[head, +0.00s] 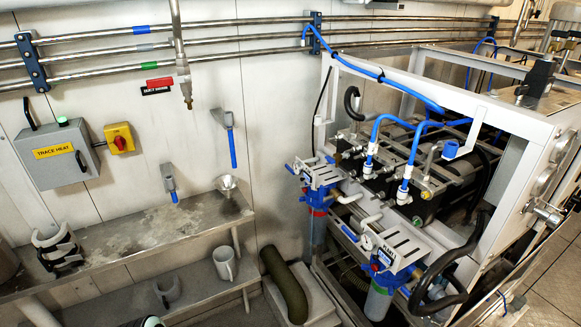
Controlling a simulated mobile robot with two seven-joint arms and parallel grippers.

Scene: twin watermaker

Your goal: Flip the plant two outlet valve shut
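No label naming the plant two outlet valve can be read, so I cannot tell which fitting it is. A grey wall fitting with a long blue lever (232,148) has the lever hanging down. A smaller grey fitting with a short blue end (173,197) sits lower left of it. A pipe fitting with a red tag (158,86) beside it hangs from the upper wall. The white-framed plant (445,97) on the right carries blue hoses, small valves and two blue-topped filter housings, one at the front (382,285). Neither gripper can be made out in the head view.
A metal shelf (130,235) with a funnel (227,183) runs along the wall, with a mug (224,263) on the lower level. A grey TRACK HEAT box (55,155) and a yellow-and-red switch (120,139) are at left. A dark green hose (285,285) stands before the plant.

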